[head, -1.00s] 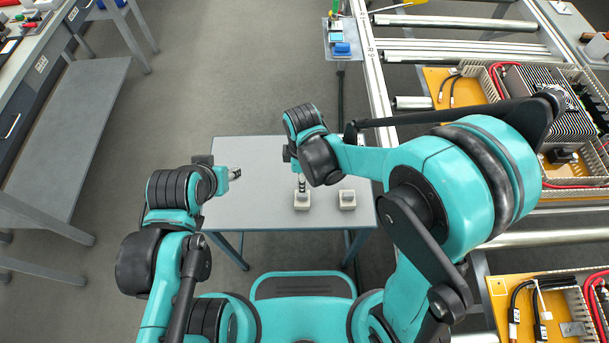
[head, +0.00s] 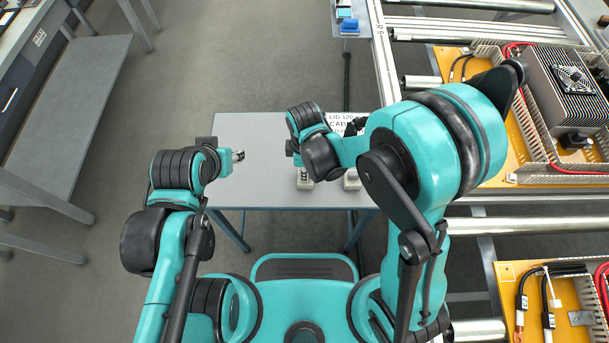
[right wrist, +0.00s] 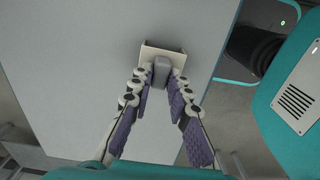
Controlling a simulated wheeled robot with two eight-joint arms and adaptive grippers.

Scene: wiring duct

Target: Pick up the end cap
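In the right wrist view a cream piece (right wrist: 164,53) with upright side walls and a grey block (right wrist: 161,70) at its near side is on the table; I take it to be the end cap. My right gripper (right wrist: 161,80) has a fingertip on each side of the grey block. Whether the fingertips press on it or leave a small gap is not clear. In the head view the pale piece (head: 304,182) is below my right wrist, which hides part of it. A similar pale piece (head: 351,180) stands to its right. My left gripper (head: 238,156) is over the table's left part, away from both pieces.
The grey table (head: 250,130) is clear on its left side. A white printed sheet (head: 343,124) lies at the back right, partly behind my right arm. A metal rail frame with orange panels (head: 522,150) stands close on the right.

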